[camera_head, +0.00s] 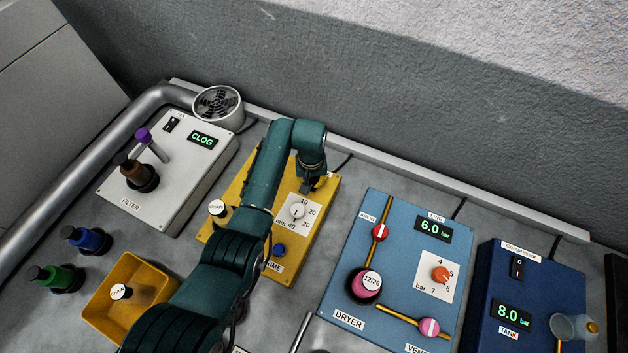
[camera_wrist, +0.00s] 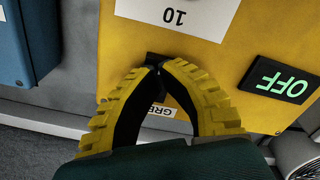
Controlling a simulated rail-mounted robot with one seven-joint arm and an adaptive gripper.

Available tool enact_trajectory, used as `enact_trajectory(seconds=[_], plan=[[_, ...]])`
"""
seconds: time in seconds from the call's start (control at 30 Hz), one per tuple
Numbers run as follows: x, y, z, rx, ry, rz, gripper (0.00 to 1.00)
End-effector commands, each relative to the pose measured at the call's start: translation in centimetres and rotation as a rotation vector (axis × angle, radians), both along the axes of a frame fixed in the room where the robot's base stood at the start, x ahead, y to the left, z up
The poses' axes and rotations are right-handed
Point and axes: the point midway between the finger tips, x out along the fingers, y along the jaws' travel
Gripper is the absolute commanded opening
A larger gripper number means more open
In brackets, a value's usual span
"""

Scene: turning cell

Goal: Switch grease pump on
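The yellow grease pump panel (camera_head: 317,240) stands at the middle of the bench in the head view, partly hidden by my arm. Its upper face also shows in the wrist view (camera_wrist: 225,55). A green display (camera_wrist: 282,84) on it reads OFF, upside down. A small black part (camera_wrist: 152,60), apparently the switch, shows just beyond my fingertips and is mostly hidden by them. My gripper (camera_wrist: 155,69) has its yellow fingers curved together, tips meeting at that black part; contact is unclear. In the head view my gripper (camera_head: 307,182) is over the panel's upper end.
A white dial (camera_head: 297,211) and a blue button (camera_head: 279,250) are on the yellow panel. The grey filter box (camera_head: 178,185) stands left, the blue dryer panel (camera_head: 350,270) right, with the compressor box (camera_head: 490,290) beyond. A yellow bin (camera_head: 150,273) is at front left.

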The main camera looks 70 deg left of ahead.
Motion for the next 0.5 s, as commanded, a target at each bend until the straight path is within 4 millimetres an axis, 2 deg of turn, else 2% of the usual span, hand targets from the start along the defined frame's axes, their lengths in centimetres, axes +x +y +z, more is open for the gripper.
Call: enact_trajectory(seconds=[0.5], plan=[[0.0,0.0,-0.85,0.0,0.0,0.0,0.0]])
